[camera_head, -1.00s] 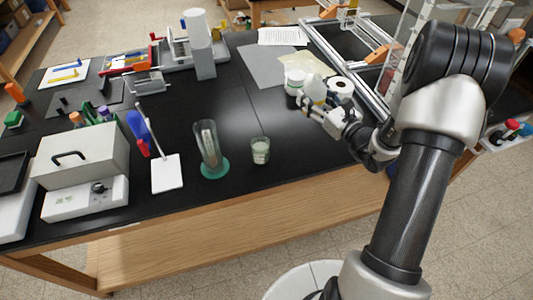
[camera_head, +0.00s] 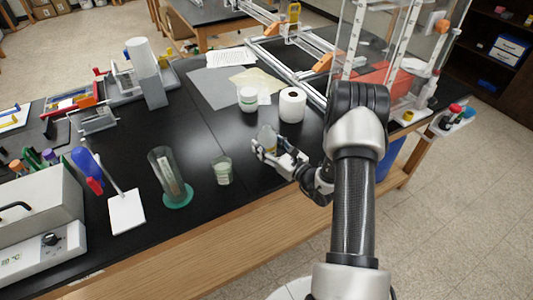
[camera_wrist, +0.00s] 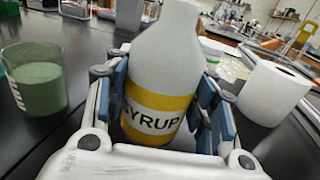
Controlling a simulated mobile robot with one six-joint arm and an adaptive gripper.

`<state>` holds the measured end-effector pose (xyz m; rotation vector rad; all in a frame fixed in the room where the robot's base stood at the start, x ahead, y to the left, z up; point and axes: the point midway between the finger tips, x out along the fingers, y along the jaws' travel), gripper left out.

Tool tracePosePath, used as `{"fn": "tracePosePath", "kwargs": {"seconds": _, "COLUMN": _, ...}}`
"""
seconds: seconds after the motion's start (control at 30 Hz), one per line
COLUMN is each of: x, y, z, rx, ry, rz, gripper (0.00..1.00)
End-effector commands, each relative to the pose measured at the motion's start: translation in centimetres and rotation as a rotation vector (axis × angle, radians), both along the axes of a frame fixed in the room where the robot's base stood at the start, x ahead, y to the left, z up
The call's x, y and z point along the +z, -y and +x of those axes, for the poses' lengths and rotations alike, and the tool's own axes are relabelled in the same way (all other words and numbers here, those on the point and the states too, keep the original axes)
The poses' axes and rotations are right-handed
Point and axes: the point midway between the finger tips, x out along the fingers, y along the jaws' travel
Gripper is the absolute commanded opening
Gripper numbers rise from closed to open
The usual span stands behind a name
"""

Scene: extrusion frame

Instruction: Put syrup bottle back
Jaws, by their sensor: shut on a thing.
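The syrup bottle (camera_wrist: 165,75) is white with a yellow band lettered "SYRUP". It stands between the blue finger pads of my gripper (camera_wrist: 163,110) in the wrist view, roughly upright. In the head view the small bottle (camera_head: 267,139) is partly hidden by my gripper (camera_head: 272,152), which is shut on it over the black table, right of the green-filled beaker. I cannot tell whether its base touches the table.
The green beaker (camera_head: 222,171) is close on the left, with a tall glass cylinder (camera_head: 170,178) beyond it. A white roll (camera_head: 292,104) and a white jar (camera_head: 248,99) stand behind. An aluminium extrusion frame (camera_head: 290,62) is at the back right. Bare table lies behind the beaker.

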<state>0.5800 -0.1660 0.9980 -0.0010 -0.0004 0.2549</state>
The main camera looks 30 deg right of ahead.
Motion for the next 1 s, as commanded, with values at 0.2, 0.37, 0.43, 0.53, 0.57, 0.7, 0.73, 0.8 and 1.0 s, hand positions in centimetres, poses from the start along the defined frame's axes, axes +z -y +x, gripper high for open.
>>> {"fn": "tracePosePath", "kwargs": {"seconds": 0.2, "x": -3.5, "y": 0.0, "z": 0.0, "rx": 0.0, "ry": 0.0, "rz": 0.001, "gripper": 0.23}}
{"fn": "tracePosePath", "kwargs": {"seconds": 0.37, "x": -3.7, "y": 0.0, "z": 0.0, "rx": 0.0, "ry": 0.002, "rz": 0.0, "gripper": 0.23}}
{"fn": "tracePosePath", "kwargs": {"seconds": 0.43, "x": -3.6, "y": 0.0, "z": 0.0, "rx": 0.0, "ry": 0.001, "rz": 0.0, "gripper": 0.23}}
{"fn": "tracePosePath", "kwargs": {"seconds": 0.53, "x": -3.8, "y": 0.0, "z": 0.0, "rx": 0.0, "ry": 0.001, "rz": 0.0, "gripper": 0.23}}
{"fn": "tracePosePath", "kwargs": {"seconds": 0.57, "x": -3.9, "y": 0.0, "z": 0.0, "rx": 0.0, "ry": 0.001, "rz": 0.0, "gripper": 0.23}}
{"fn": "tracePosePath", "kwargs": {"seconds": 0.7, "x": -4.0, "y": 0.0, "z": 0.0, "rx": 0.0, "ry": -0.001, "rz": 0.001, "gripper": 0.55}}
{"fn": "tracePosePath", "kwargs": {"seconds": 0.73, "x": -4.0, "y": 0.0, "z": 0.0, "rx": 0.0, "ry": -0.001, "rz": 0.001, "gripper": 0.57}}
{"fn": "tracePosePath", "kwargs": {"seconds": 0.8, "x": -4.0, "y": 0.0, "z": 0.0, "rx": 0.0, "ry": -0.001, "rz": 0.001, "gripper": 0.62}}
{"fn": "tracePosePath", "kwargs": {"seconds": 1.0, "x": -4.0, "y": 0.0, "z": 0.0, "rx": 0.0, "ry": -0.001, "rz": 0.001, "gripper": 0.71}}
